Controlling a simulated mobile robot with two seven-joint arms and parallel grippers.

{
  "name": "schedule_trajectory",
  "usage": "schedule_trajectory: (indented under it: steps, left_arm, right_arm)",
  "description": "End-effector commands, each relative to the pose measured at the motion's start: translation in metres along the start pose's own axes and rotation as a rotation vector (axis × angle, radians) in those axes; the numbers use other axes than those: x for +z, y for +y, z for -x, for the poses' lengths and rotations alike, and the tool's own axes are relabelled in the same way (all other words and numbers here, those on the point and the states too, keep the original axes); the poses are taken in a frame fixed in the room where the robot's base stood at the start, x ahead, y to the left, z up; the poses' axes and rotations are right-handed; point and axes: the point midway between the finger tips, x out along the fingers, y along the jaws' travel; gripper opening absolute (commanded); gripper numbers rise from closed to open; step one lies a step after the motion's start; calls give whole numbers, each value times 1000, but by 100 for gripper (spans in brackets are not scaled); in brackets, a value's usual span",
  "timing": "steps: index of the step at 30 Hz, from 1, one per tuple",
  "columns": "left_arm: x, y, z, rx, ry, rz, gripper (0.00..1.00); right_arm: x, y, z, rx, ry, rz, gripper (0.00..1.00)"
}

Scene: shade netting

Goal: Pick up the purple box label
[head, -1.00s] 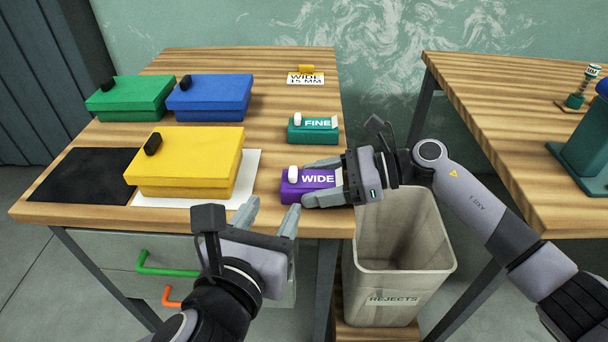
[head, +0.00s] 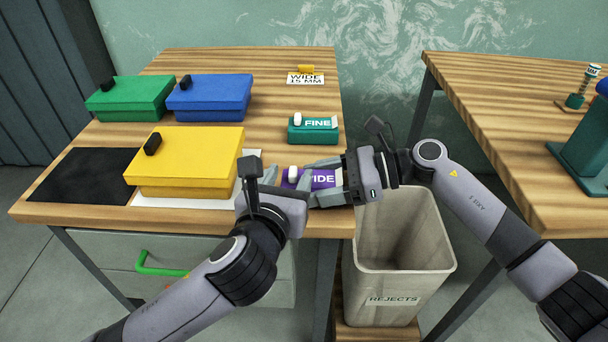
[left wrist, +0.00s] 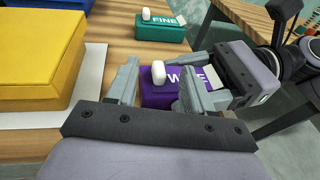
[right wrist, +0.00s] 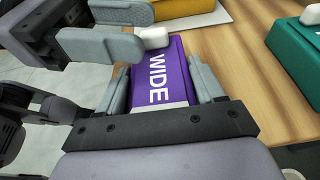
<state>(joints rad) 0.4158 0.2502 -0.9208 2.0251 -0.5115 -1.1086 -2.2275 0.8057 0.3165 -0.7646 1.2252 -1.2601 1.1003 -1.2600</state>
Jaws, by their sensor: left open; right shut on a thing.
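The purple box label (head: 322,180), a block with white "WIDE" lettering and a white knob at its left end, lies at the table's front right corner. My right gripper (right wrist: 163,85) is shut on its right part, one finger along each long side. My left gripper (left wrist: 158,84) is open at the knob end, with its fingers on either side of the purple box label (left wrist: 160,99). I cannot tell whether they touch it. In the head view my left gripper (head: 280,183) hides the label's front left part.
A teal "FINE" label (head: 312,133) lies behind. A yellow box (head: 190,165) stands left, with blue (head: 210,100) and green (head: 130,100) boxes farther back. A rejects bin (head: 400,245) stands below the table's right edge. A drawer with a green handle (head: 160,268) is in front.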

Motion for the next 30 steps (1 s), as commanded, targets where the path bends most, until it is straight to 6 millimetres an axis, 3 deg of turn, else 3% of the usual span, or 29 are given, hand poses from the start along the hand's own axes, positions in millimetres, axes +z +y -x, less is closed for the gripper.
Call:
schedule_trajectory:
  steps: [4, 12, 13, 17, 18, 30]
  left_arm:
    - [1, 0, -13, 1, -1, 0, 51]
    - [1, 0, -15, 1, -1, 0, 51]
    - [1, 0, -15, 1, -1, 0, 48]
    - [1, 0, -15, 1, -1, 0, 6]
    - [0, 0, -15, 1, -1, 0, 0]
    - [1, 0, -15, -1, -1, 0, 0]
  right_arm:
    - [0, 0, 0, 0, -1, 0, 19]
    - [0, 0, 0, 0, -1, 0, 19]
    - [0, 0, 0, 0, -1, 0, 19]
    - [0, 0, 0, 0, 0, 0, 19]
    - [0, 0, 0, 0, 0, 0, 19]
    - [0, -1, 1, -3, 0, 0, 19]
